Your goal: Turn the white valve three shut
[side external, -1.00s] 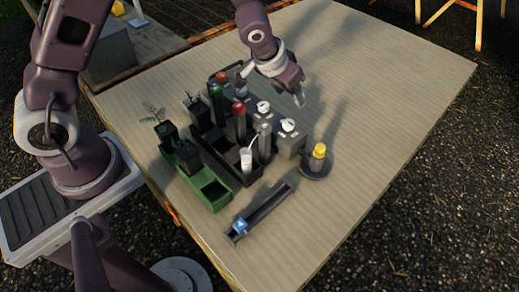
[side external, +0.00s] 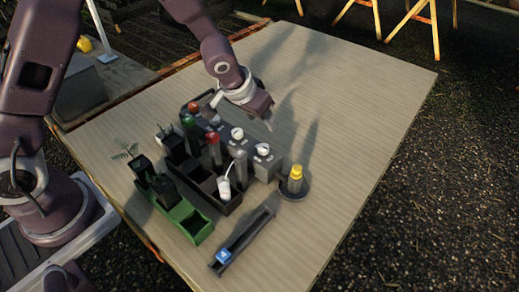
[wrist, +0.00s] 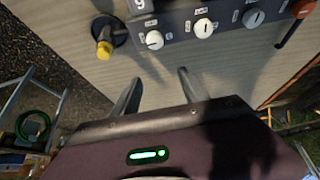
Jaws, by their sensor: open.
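A grey valve block (side external: 247,156) stands on the table with a row of knobs on top. Two white knobs show in the wrist view, one at the end near the yellow-topped post (wrist: 154,40) and one beside it (wrist: 204,28). They also show in the side view (side external: 263,149) (side external: 237,133). Small labels sit by the knobs, but I cannot read which is three. My gripper (side external: 269,124) is open and empty, above the table beside the block's far side. In the wrist view its fingers (wrist: 160,78) are apart, clear of the knobs.
A grey knob (wrist: 253,18) and a red-orange handle (wrist: 303,9) continue the row. A yellow-topped post (side external: 295,176) stands by the block's end. A black rack (side external: 221,203), a green tray (side external: 194,232) and a dark rail (side external: 245,240) lie nearer. The table's right side is clear.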

